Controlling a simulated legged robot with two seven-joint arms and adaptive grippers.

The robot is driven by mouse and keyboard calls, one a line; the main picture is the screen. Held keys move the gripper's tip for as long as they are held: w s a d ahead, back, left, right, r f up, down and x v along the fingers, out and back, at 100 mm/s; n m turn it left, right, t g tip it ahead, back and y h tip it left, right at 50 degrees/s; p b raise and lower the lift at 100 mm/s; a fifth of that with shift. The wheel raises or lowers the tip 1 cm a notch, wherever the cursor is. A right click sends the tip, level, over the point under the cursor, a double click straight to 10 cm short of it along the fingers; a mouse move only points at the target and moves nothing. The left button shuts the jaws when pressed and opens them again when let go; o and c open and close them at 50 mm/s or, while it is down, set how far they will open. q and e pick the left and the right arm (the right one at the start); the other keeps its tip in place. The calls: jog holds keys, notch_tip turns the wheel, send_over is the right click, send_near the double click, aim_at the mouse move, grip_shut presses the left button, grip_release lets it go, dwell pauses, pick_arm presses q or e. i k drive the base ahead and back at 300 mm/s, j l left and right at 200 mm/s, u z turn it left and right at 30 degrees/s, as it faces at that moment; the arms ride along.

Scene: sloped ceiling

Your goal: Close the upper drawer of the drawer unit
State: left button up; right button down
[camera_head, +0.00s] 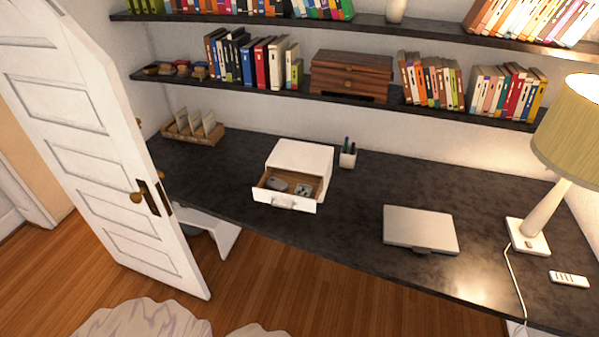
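A small white drawer unit (303,156) stands on the dark desk, left of the middle. Its drawer (284,203) is pulled out toward me, with a small handle on its white front. A dark rounded object (278,184) and another small item (303,190) lie inside the open drawer. I cannot tell whether there is another drawer below it. Neither of my grippers is in view.
The desk (370,180) also bears a pen cup (348,156) right of the unit, a closed laptop (420,228), a lamp (543,217) and an organizer (193,128). A white door (110,150) stands at the left. Shelves (400,102) hang above.

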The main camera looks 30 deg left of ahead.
aim_at(287, 200)
jog(key=u, duration=1.1)
